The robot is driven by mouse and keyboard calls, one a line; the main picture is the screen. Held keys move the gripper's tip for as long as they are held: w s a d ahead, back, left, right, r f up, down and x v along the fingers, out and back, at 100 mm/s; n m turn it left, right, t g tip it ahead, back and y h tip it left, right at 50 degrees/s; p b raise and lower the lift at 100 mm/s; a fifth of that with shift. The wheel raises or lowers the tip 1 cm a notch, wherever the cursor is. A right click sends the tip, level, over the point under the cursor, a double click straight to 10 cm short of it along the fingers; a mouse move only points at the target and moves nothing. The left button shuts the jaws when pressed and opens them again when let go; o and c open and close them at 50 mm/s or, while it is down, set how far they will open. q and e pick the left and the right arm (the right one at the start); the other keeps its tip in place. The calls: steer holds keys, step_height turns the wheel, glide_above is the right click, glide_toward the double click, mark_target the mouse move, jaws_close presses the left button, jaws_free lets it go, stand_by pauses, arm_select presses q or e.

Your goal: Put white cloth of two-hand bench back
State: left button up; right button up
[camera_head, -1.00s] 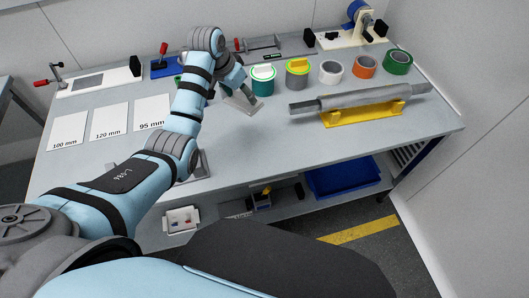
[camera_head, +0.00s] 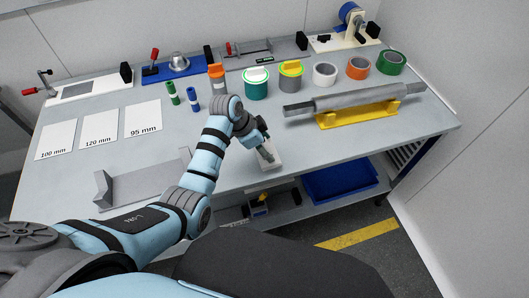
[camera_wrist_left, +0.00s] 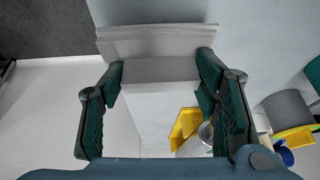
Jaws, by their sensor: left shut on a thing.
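The white cloth (camera_head: 270,160) is a small pale piece under my left gripper (camera_head: 264,145), near the bench's front edge in the head view. In the left wrist view my left gripper (camera_wrist_left: 160,88) has its two dark green fingers on either side of the pale cloth (camera_wrist_left: 155,110), shut on it. A wider grey-white strip shows beyond the fingertips there. I cannot tell whether the cloth touches the bench top (camera_head: 235,175). My right gripper is not in view.
A grey metal cradle (camera_head: 145,185) lies left of my arm. A roller on a yellow stand (camera_head: 345,118) is to the right. Tape rolls, including an orange roll (camera_head: 361,68), stand behind. A blue bin (camera_head: 338,182) sits below. Size cards, including 95 mm (camera_head: 142,119), lie left.

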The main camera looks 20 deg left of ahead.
arm_select(q)
step_height(320, 180, down, 3)
steer(key=shift+r, duration=0.1)
steer(key=o, duration=1.2)
steer(key=shift+a+r, duration=0.1)
steer(key=shift+r, duration=0.25)
steer(key=p+v, duration=0.2)
steer(key=v, duration=0.9)
steer(key=shift+s+r+p, duration=0.15)
steer(key=shift+p, duration=0.15)
